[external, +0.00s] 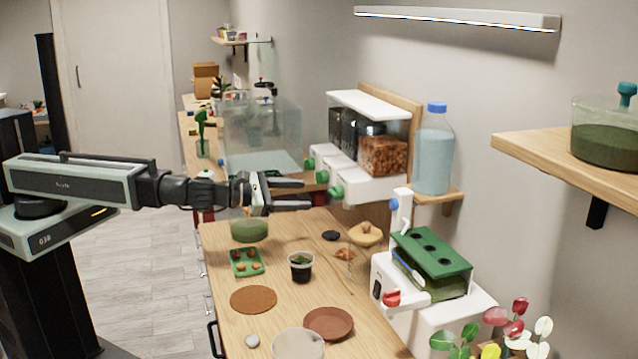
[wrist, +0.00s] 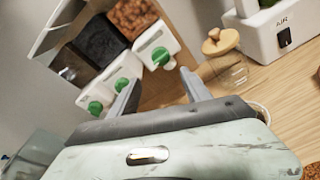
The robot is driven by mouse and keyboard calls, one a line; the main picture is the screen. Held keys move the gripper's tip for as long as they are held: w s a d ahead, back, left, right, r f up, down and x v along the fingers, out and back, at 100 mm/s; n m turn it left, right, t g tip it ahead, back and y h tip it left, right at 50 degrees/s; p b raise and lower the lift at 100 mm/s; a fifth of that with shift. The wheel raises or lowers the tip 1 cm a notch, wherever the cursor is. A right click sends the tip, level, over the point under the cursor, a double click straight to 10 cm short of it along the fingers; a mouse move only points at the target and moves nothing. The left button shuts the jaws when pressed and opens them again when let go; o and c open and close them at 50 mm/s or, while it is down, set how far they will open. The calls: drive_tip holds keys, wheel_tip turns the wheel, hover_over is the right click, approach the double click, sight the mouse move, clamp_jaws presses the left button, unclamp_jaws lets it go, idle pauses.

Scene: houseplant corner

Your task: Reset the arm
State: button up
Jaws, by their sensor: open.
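My gripper (external: 290,194) is stretched out to the right above the far part of the wooden table, level and empty, in the external view. In the wrist view my gripper (wrist: 160,88) shows two grey fingers spread apart with nothing between them. Beyond the fingers is a dispenser with green knobs (wrist: 162,57); it also shows on the wall in the external view (external: 355,185). A glass jar with a wooden lid (wrist: 222,45) stands to the right of the fingers. The gripper appears apart from these things.
On the table (external: 225,325) are a small dark pot (external: 300,270), a green tray (external: 247,268), a cork mat (external: 254,299) and a brown saucer (external: 328,323). A white device with a green top (external: 430,252) stands at right. A glass tank (external: 262,140) stands behind the gripper.

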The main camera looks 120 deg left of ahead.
drive_tip(key=s+d+f+n+g+h, duration=0.2)
drive_tip(key=s+d+f+n+g, duration=0.1)
drive_tip(key=n, duration=0.4)
drive_tip(key=s+d+f+n+g+h+p, duration=0.1)
drive_tip(key=s+d+f+n+g, duration=0.2)
drive_tip(key=s+f+n, duration=0.3)
drive_tip(key=s+d+f+n+g+h+p, duration=0.1)
drive_tip(key=s+d+f+n+g+h, duration=0.1)
drive_tip(key=s+f+n, duration=0.3)
drive_tip(key=shift+s+d+n+g+h, duration=0.1)
drive_tip(key=shift+s+d+n+g, duration=0.15)
drive_tip(key=shift+n, duration=0.5)
drive_tip(key=shift+s+d+n+g+h, duration=0.15)
drive_tip(key=shift+d+n+g, duration=0.15)
drive_tip(key=shift+n, duration=0.4)
drive_tip(key=shift+s+d+n+g+h, duration=0.1)
drive_tip(key=shift+s+d+n+g, duration=0.15)
drive_tip(key=shift+n, duration=0.5)
drive_tip(key=s+d+f+n+g+h, duration=0.2)
drive_tip(key=s+d+n+h, duration=0.1)
drive_tip(key=s+d+n, duration=0.4)
drive_tip(key=w+d+f+n+h+b, duration=0.1)
drive_tip(key=w+d+f, duration=0.1)
drive_tip(key=d, duration=0.4)
drive_tip(key=w+d+f+n+h+b, duration=0.1)
drive_tip(key=w+d+f+h, duration=0.1)
drive_tip(key=d, duration=0.4)
drive_tip(key=shift+d+t, duration=0.3)
